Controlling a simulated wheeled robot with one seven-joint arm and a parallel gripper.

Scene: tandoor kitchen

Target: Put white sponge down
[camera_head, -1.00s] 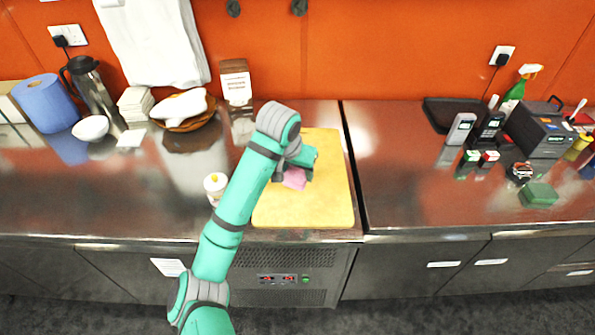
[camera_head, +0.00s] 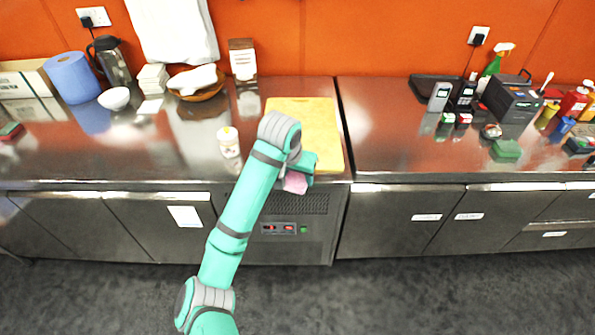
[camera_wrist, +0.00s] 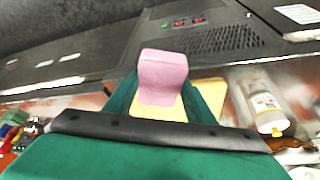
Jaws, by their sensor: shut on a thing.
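My gripper (camera_head: 300,170) is shut on a pink, sponge-like block (camera_head: 295,183); no white sponge shows in its jaws. In the wrist view the block (camera_wrist: 162,75) sticks out between the two green fingers (camera_wrist: 160,98). In the head view the gripper and block appear at the front edge of the yellow cutting board (camera_head: 318,130), overlapping the counter front below. The height of the block is hard to tell. My arm hides the board's lower left part.
A white-labelled bottle (camera_head: 229,142) stands left of the board. A wooden bowl with a white item (camera_head: 198,78) and a blue paper roll (camera_head: 72,77) are farther left. A green sponge-like block (camera_head: 506,150) lies on the right counter (camera_head: 400,150), whose near left part is clear.

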